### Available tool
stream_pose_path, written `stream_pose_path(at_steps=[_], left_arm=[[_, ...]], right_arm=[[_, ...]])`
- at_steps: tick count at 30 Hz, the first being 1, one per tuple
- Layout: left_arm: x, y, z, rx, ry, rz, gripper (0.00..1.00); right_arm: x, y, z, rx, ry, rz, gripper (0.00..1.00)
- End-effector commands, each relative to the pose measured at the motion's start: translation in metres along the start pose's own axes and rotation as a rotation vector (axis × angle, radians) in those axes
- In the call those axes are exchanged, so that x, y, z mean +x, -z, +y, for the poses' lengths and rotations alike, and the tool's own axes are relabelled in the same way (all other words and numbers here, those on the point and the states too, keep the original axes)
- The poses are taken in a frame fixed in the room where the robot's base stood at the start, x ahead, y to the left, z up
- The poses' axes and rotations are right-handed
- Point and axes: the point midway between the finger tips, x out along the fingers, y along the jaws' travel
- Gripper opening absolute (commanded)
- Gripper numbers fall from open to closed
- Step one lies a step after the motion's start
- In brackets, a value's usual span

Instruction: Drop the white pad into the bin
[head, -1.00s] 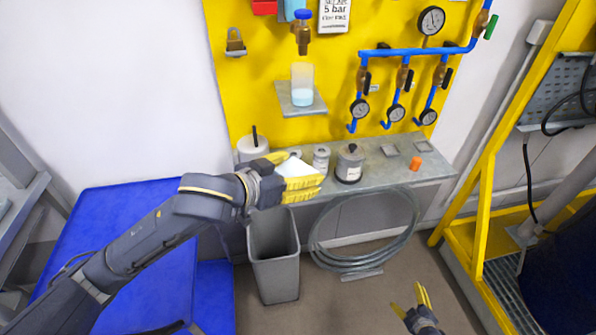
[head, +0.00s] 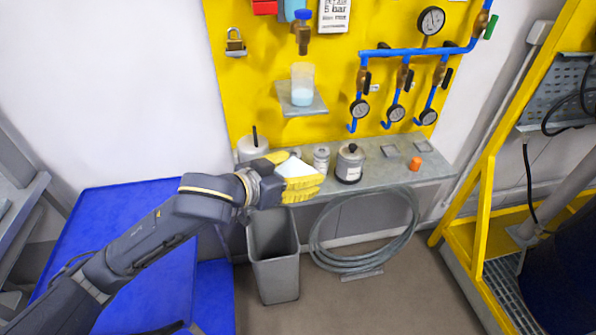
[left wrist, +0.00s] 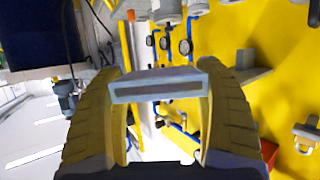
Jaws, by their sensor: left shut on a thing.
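The white pad (head: 293,167) is between the yellow fingers of my left gripper (head: 297,179), which is shut on it. In the left wrist view the pad (left wrist: 159,88) spans the gap between both fingers of the left gripper (left wrist: 160,95). The grey bin (head: 274,260) stands on the floor, open at the top. In the head view the gripper and pad appear above the bin's rim, at the front edge of the shelf; the exact height and depth between them are hard to tell. My right gripper is out of view.
A grey shelf (head: 400,173) behind carries a dark-lidded pot (head: 349,165), a small can (head: 321,158), a white container (head: 250,149) and an orange cap (head: 415,163). A coiled hose (head: 363,262) hangs right of the bin. A blue surface (head: 130,225) lies left.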

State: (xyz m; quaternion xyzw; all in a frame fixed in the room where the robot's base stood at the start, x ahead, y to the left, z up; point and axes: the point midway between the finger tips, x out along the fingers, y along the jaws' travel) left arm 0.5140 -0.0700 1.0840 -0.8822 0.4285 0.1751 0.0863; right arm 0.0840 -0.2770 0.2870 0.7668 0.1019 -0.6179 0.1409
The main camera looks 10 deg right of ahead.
Motion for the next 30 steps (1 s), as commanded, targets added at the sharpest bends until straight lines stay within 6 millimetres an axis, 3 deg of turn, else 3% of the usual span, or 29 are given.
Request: stream_pose_path(at_steps=[6, 11, 14, 17, 20, 24, 30], left_arm=[[0.0, 0.0, 0.0, 0.0, 0.0, 0.0, 0.45], [0.0, 0.0, -0.002, -0.001, 0.004, 0.0, 0.45], [-0.003, 0.001, -0.013, -0.012, 0.034, -0.006, 0.45], [-0.009, 0.002, -0.038, -0.037, 0.102, -0.015, 0.45], [-0.021, 0.003, -0.075, -0.076, 0.207, -0.028, 0.45], [-0.047, 0.004, -0.133, -0.146, 0.376, -0.038, 0.45], [-0.091, 0.006, -0.202, -0.241, 0.595, -0.032, 0.45]], right_arm=[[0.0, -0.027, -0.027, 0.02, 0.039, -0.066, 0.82], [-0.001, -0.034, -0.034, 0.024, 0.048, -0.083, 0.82], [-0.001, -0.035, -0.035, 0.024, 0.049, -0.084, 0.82], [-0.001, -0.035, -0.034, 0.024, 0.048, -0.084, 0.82], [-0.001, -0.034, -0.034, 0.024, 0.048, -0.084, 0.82], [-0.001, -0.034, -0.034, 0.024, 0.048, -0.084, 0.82], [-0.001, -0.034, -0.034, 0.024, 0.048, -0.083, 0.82]])
